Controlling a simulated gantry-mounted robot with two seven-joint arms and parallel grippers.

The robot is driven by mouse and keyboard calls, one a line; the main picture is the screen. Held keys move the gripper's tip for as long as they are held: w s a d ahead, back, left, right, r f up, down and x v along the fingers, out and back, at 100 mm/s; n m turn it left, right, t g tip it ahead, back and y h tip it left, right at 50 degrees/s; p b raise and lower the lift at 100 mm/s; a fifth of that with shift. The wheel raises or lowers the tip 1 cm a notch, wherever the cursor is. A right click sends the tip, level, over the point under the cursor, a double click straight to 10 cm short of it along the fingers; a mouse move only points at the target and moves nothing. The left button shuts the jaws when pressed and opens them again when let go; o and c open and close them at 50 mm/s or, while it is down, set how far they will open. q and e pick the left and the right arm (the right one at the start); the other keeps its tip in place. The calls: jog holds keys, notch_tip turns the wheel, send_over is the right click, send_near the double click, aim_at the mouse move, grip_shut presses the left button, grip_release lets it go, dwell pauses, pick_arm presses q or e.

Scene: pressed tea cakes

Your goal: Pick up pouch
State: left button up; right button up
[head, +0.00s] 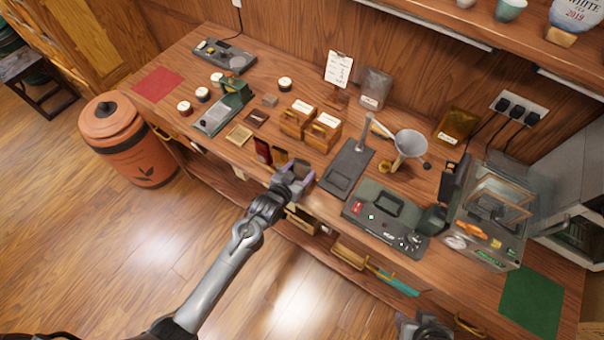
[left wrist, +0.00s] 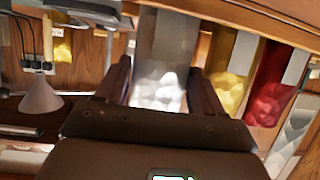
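My left gripper (head: 294,179) is open at the front edge of the wooden counter. In the left wrist view its two dark fingers (left wrist: 161,88) stand on either side of a silver pouch (left wrist: 160,80). I cannot tell whether they touch it. A gold pouch (left wrist: 234,75) and a red pouch (left wrist: 268,97) stand beside it, and a pale pouch (left wrist: 290,138) shows at the right edge.
Two wooden boxes (head: 324,133) stand behind the left gripper. A dark stand (head: 346,169), a funnel (head: 410,143) and a black device (head: 385,219) are to its right. Open drawers (head: 350,256) jut out below the counter's front edge. An orange bin (head: 128,140) stands at left.

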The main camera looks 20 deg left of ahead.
pick_arm(q)
jog(key=c, duration=0.4)
jog(key=shift+r, duration=0.1)
